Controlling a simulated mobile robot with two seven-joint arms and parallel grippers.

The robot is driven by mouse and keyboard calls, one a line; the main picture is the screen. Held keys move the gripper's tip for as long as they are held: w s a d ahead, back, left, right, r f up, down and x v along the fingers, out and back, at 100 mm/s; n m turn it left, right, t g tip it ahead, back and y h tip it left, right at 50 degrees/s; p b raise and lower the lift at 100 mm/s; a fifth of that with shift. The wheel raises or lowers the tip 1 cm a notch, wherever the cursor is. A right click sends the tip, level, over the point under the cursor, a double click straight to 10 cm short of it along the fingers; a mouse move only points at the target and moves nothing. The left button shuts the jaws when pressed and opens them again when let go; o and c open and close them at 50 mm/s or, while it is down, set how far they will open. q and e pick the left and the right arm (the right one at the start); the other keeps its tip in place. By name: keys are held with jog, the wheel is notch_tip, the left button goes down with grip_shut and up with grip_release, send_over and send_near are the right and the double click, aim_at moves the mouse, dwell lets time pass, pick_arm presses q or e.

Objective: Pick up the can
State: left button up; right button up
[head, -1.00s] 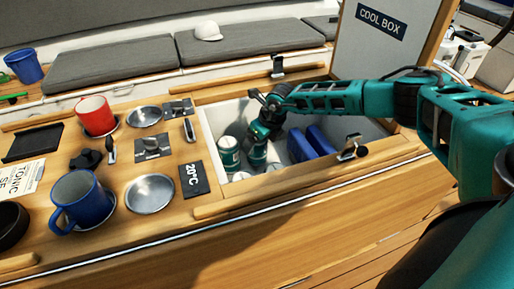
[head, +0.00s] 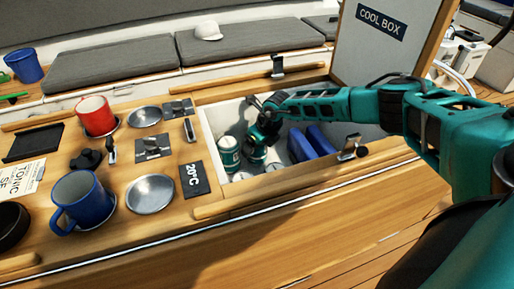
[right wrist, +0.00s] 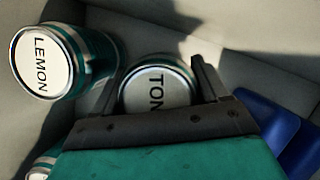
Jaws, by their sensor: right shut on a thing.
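A teal can with a white lid reading "TON" (right wrist: 153,92) stands inside the cool box; the rest of its lettering is hidden by my gripper. My right gripper (right wrist: 158,80) is shut on this can, one finger on each side. In the head view my right gripper (head: 258,140) reaches down into the box, and the can (head: 257,156) shows just below it. I cannot tell whether the can is clear of the box floor. A second can, lid reading "LEMON" (right wrist: 40,62), is beside it to the left. My left gripper is not in view.
Blue blocks (head: 306,144) are to the right in the cool box, whose raised lid (head: 385,50) stands behind. More cans show low in the box. A red mug (head: 96,116) and a blue mug (head: 78,198) stand on the wooden counter to the left.

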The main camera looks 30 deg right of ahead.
jog(key=shift+c, duration=0.9)
jog(key=shift+r, duration=0.2)
